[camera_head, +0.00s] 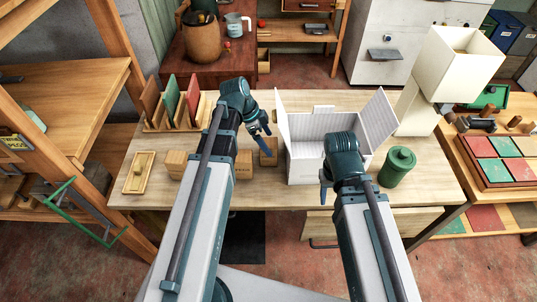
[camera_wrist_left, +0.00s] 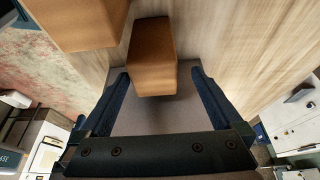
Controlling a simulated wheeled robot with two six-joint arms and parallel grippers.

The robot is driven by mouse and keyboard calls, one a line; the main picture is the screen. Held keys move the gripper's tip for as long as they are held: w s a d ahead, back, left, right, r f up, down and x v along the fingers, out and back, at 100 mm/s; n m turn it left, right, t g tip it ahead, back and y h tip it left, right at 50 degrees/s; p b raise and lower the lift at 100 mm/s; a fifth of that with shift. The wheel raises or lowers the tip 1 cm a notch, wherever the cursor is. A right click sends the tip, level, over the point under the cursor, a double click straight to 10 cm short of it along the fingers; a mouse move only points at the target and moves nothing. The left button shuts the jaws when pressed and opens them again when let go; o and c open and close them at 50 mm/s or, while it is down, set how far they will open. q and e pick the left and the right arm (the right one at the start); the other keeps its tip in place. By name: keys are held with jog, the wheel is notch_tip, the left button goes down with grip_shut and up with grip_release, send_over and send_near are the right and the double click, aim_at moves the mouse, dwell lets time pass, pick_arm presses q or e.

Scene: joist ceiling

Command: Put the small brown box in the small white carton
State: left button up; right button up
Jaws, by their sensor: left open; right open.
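A small brown box (camera_head: 268,153) stands on the wooden table, left of the white carton. In the left wrist view the brown box (camera_wrist_left: 152,58) lies just ahead of and between the spread fingers. My left gripper (camera_head: 262,136) is open and empty above it; in its wrist view the two fingertips (camera_wrist_left: 160,76) sit on either side of the box's near end. The white carton (camera_head: 301,164) stands open on the table, its flaps spread. My right gripper (camera_head: 325,190) is open, low in front of the carton; my right arm hides part of the carton.
More brown boxes (camera_head: 176,164) stand to the left, partly behind my left arm; one (camera_wrist_left: 75,22) shows beside the target box. A file rack (camera_head: 172,112) is behind them. A green canister (camera_head: 397,167) stands right of the carton.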

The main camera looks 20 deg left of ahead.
pick_arm(q)
jog(key=b+x, duration=0.4)
jog(key=shift+s+f, duration=0.35)
pick_arm(e)
notch_tip(320, 180, down, 4)
jog(key=shift+f, duration=0.2)
pick_arm(q)
jog(key=shift+w+d+f+b, duration=0.1)
jog(key=shift+d+f+b, duration=0.1)
jog(key=shift+f+b, duration=0.2)
pick_arm(e)
jog(key=shift+f, duration=0.3)
pick_arm(q)
jog(key=shift+r, duration=0.15)
pick_arm(e)
jog(key=shift+r, duration=0.1)
pick_arm(q)
grip_shut()
